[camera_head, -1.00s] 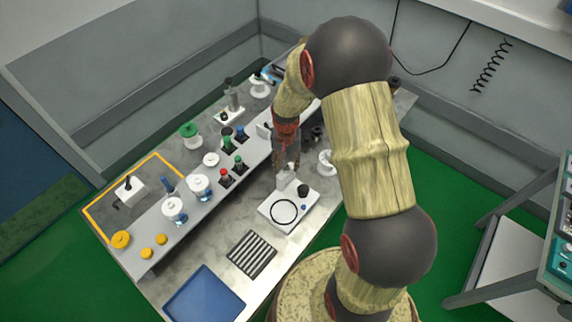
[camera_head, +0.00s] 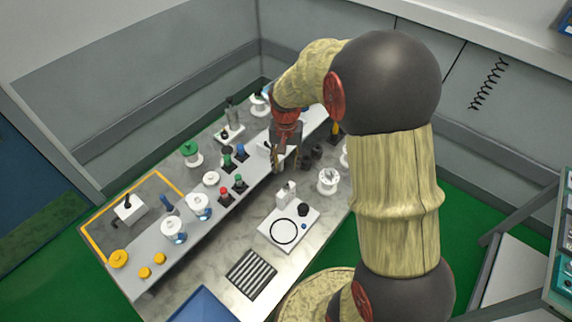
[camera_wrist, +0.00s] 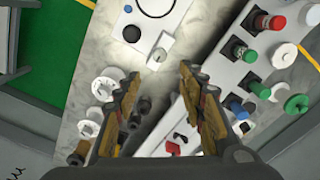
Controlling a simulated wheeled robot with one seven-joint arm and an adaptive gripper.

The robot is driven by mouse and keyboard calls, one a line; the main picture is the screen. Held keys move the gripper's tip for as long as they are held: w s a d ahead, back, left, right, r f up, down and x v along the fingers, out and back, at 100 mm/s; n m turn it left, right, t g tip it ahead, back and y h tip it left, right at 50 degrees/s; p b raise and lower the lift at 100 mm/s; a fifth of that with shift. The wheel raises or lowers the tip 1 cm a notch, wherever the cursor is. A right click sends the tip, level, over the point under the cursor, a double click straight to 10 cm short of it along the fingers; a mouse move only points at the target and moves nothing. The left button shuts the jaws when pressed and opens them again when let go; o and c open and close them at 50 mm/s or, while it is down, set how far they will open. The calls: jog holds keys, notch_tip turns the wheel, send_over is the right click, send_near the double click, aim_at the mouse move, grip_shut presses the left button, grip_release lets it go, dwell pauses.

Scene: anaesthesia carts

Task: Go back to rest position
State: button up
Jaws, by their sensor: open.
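My gripper (camera_head: 284,160) is raised above the workbench (camera_head: 236,259), over the edge of the long raised shelf (camera_head: 158,262). In the wrist view my gripper (camera_wrist: 163,85) is open, its two fingers apart with nothing between them. A white plate with a black ring (camera_head: 284,230) lies on the bench below and nearer than my gripper. It also shows at the top of the wrist view (camera_wrist: 143,22). A small white block (camera_head: 286,193) stands at that plate's back edge.
Red, green and blue knobs (camera_head: 226,195) stand along the shelf. Dark cylinders (camera_head: 311,155) and a white spool (camera_head: 327,181) are close to my gripper. A striped mat (camera_head: 251,275) and blue tray (camera_head: 203,306) lie in front. A grey wall stands behind the bench.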

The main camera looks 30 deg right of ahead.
dwell(0.4)
jog(key=s+a+r+n+t+b, duration=0.2)
jog(key=s+a+r+n+b, duration=0.1)
jog(key=s, duration=0.7)
jog(key=s+a+r+n+t+b, duration=0.3)
jog(key=s+a+b, duration=0.4)
jog(key=s+b, duration=0.3)
notch_tip(320, 180, up, 2)
jog(key=shift+s+r+n+t, duration=0.15)
jog(key=shift+s+n+t, duration=0.15)
jog(key=shift+s+n, duration=0.15)
